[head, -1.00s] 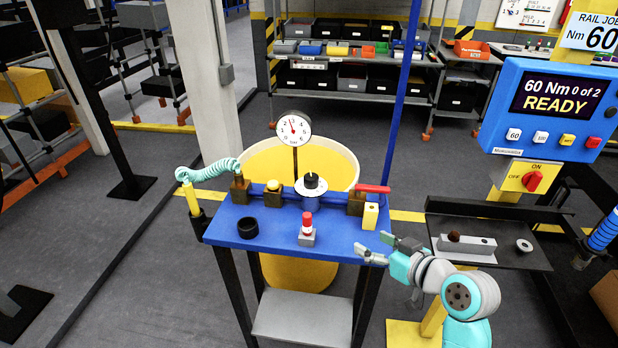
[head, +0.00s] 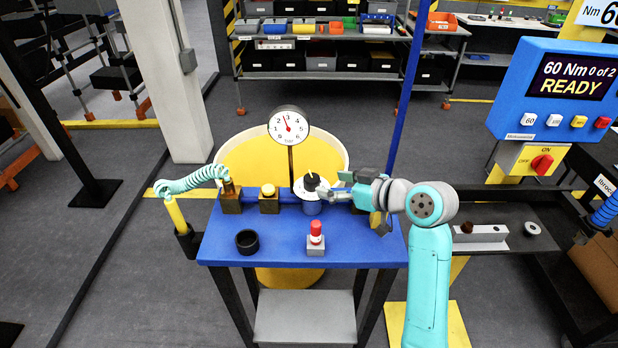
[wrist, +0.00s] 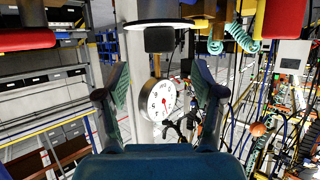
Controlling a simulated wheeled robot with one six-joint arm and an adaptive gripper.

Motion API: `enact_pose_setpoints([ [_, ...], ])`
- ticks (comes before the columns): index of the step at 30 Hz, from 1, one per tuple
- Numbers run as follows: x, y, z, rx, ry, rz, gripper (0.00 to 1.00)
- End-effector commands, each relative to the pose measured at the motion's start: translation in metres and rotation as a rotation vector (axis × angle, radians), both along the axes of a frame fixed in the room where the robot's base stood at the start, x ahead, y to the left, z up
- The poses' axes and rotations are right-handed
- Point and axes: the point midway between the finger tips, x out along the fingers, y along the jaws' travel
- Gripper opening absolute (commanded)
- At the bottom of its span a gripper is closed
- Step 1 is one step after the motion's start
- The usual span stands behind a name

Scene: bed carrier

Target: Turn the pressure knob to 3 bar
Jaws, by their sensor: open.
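The black pressure knob (head: 311,181) sits on a white round dial on the blue bench, with a pale mark on its top. It shows upside down at the top of the wrist view (wrist: 158,38). The round white gauge (head: 288,125) stands on a post behind it; its red needle points up and slightly left, and its numbers are too small to read surely. The gauge also shows between my fingers in the wrist view (wrist: 158,101). My gripper (head: 334,196) is open and empty, just right of the knob; contact cannot be told.
The blue bench top (head: 270,230) carries a black ring (head: 247,241), a red-capped button (head: 316,232) and brass fittings (head: 230,198). A teal coiled hose (head: 195,180) is at the left. My arm hides the bench's right end. A blue post (head: 403,100) rises behind.

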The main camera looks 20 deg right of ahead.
Motion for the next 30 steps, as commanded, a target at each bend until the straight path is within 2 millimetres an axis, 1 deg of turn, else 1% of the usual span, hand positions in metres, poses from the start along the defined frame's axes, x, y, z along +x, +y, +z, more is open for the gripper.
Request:
enact_pose_setpoints([
  [1,0.008,0.005,-0.004,0.000,0.001,0.002,0.68],
  [6,0.032,0.019,-0.015,0.001,0.000,0.002,0.68],
  [12,0.053,0.031,-0.025,0.000,0.000,0.001,0.68],
  [18,0.062,0.036,-0.030,0.000,0.000,-0.001,0.68],
  [26,0.063,0.036,-0.030,0.000,0.000,-0.001,0.68],
  [29,0.062,0.036,-0.030,0.000,0.000,-0.001,0.45],
  [30,0.062,0.036,-0.030,0.000,0.000,-0.001,0.35],
])
